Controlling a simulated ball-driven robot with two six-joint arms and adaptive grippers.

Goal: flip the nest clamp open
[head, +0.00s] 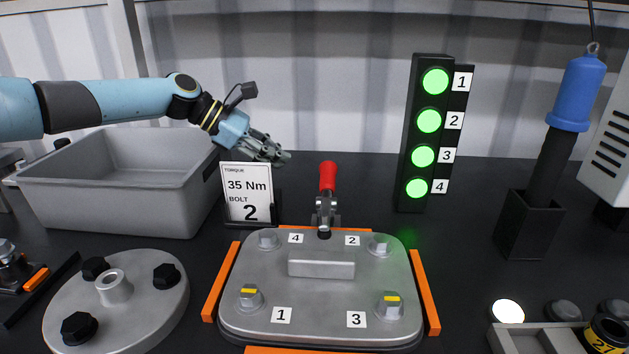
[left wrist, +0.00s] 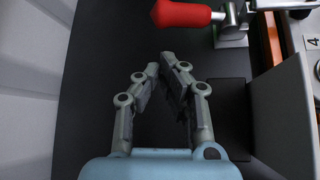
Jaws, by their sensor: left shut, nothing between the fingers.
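The nest clamp (head: 326,205) stands at the back edge of the nest, with its red handle (head: 327,176) upright in the head view. The red handle also shows at the top of the left wrist view (left wrist: 182,14). The clamp's dark tip is over the back edge of the grey cover plate (head: 320,292). My left gripper (head: 284,157) is shut and empty, behind and left of the handle, above the torque card. In the left wrist view its fingertips (left wrist: 166,60) meet short of the handle, apart from it. My right gripper is not in view.
The torque card (head: 247,195) stands left of the clamp. A grey bin (head: 120,190) is at the left, below my arm. A light tower (head: 421,135) with green lamps lit stands right of the clamp. A blue-handled tool (head: 567,110) stands in a holder at the right.

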